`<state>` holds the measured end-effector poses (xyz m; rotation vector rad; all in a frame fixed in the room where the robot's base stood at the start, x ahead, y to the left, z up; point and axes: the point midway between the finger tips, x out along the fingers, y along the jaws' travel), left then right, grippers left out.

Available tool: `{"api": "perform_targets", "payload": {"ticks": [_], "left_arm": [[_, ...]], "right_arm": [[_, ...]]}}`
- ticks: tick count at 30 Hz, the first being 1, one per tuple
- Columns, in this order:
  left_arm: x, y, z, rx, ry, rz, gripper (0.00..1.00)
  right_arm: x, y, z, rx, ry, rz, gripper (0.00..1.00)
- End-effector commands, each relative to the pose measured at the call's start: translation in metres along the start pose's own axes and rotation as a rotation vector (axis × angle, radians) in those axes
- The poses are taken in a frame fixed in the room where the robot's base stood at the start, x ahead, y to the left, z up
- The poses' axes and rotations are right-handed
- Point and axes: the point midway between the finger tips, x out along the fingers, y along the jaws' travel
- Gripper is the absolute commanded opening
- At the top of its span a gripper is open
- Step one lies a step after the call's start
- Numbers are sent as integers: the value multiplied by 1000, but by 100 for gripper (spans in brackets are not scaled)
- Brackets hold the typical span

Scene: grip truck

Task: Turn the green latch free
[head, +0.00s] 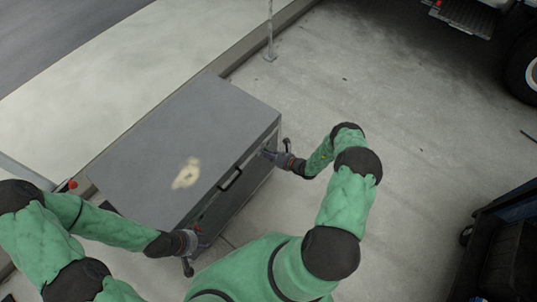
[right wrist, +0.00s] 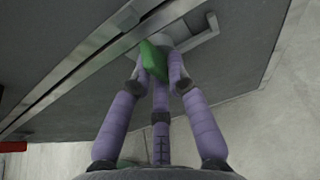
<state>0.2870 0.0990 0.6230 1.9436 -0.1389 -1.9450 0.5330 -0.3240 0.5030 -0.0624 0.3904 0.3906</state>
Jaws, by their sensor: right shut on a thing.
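The green latch (right wrist: 154,62) shows in the right wrist view on the front of a grey case. My right gripper (right wrist: 160,75) has its purple fingers closed around the latch. In the head view my right gripper (head: 283,160) is at the right end of the case's front, and the latch is hidden there. My left gripper (head: 193,240) is near the left end of the case's front; its fingers are too small to read. The grey case (head: 180,140) stands on the ground with its lid down.
A dark handle (head: 230,180) sits mid-front on the case. A pole (head: 269,35) stands behind it on the pavement. A dark cart (head: 505,235) is at the lower right and a vehicle wheel (head: 527,70) at the upper right. Concrete floor (head: 400,110) between them is clear.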

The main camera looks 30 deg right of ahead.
Motion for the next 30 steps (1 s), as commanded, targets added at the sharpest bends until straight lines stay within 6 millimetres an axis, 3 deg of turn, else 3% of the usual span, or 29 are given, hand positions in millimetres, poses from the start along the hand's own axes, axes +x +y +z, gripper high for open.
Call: {"api": "perform_targets", "payload": {"ticks": [2, 3, 6, 19, 30], "left_arm": [[0, 0, 0, 0, 0, 0, 40], [0, 0, 0, 0, 0, 0, 40], [0, 0, 0, 0, 0, 0, 40], [0, 0, 0, 0, 0, 0, 40], [0, 0, 0, 0, 0, 0, 40]], "right_arm": [[0, 0, -1, 3, 3, -2, 0], [0, 0, -1, 3, 3, -2, 20], [0, 0, -1, 2, 2, -1, 41], [-8, 0, 0, 2, 1, -1, 41], [-75, -1, -1, 3, 2, -5, 41]]}}
